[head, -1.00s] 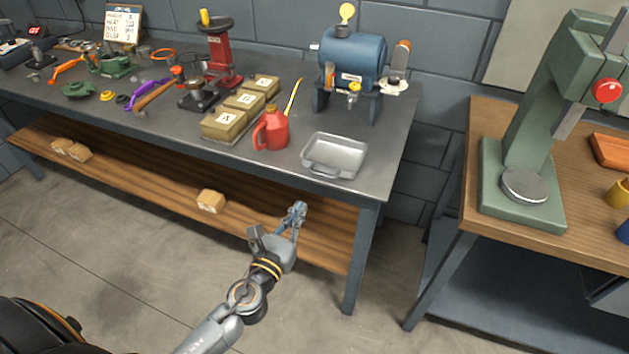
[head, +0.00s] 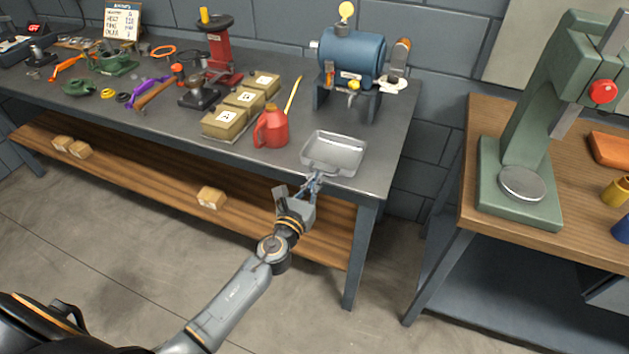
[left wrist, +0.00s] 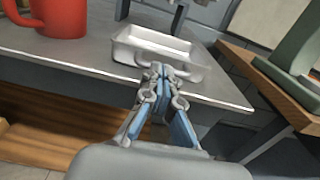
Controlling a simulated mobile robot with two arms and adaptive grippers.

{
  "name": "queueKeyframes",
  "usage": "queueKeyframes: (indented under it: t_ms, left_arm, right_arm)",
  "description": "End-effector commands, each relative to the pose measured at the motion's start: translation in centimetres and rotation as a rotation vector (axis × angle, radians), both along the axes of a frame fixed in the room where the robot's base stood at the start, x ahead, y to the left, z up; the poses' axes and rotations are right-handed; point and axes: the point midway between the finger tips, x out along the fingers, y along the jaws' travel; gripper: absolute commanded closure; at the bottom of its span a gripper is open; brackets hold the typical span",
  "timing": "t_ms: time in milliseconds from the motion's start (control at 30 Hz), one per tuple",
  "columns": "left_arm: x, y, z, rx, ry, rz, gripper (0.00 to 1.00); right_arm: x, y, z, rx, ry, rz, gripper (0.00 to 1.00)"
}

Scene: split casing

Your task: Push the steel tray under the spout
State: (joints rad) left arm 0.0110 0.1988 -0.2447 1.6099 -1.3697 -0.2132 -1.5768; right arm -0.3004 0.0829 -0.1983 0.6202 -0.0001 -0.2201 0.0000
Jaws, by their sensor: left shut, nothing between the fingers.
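The steel tray (head: 336,152) is a shallow rectangular pan lying flat near the front edge of the bench. It also shows in the left wrist view (left wrist: 150,48). The spout (head: 354,86) is a small brass tap on the front of the blue tank (head: 352,56), on a dark stand behind the tray. My left gripper (head: 316,178) is shut and empty at the bench's front edge, at the near side of the tray. In the left wrist view its fingertips (left wrist: 160,68) overlap the tray's near rim; I cannot tell whether they touch. My right gripper is not in view.
A red oil can (head: 271,128) stands left of the tray, with lettered boxes (head: 223,123) beyond it. Bare bench top (head: 385,150) lies right of the tray and between tray and tank. A green press (head: 520,180) stands on a separate wooden table at right.

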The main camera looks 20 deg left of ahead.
Motion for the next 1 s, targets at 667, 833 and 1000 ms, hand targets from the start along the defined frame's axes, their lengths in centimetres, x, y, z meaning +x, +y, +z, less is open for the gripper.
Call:
queueKeyframes:
  t_ms: [667,833,1000]
  left_arm:
    - [9.6,-0.3,-0.1,0.0,0.0,0.0,1.0]
    - [9.7,-0.3,0.0,-0.001,0.0,0.0,1.0]
    - [9.7,-0.3,0.0,-0.001,0.0,0.0,1.0]
  right_arm:
    - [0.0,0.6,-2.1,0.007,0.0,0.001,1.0]
    - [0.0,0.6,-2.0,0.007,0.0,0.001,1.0]
    - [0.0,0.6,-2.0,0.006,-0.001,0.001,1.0]
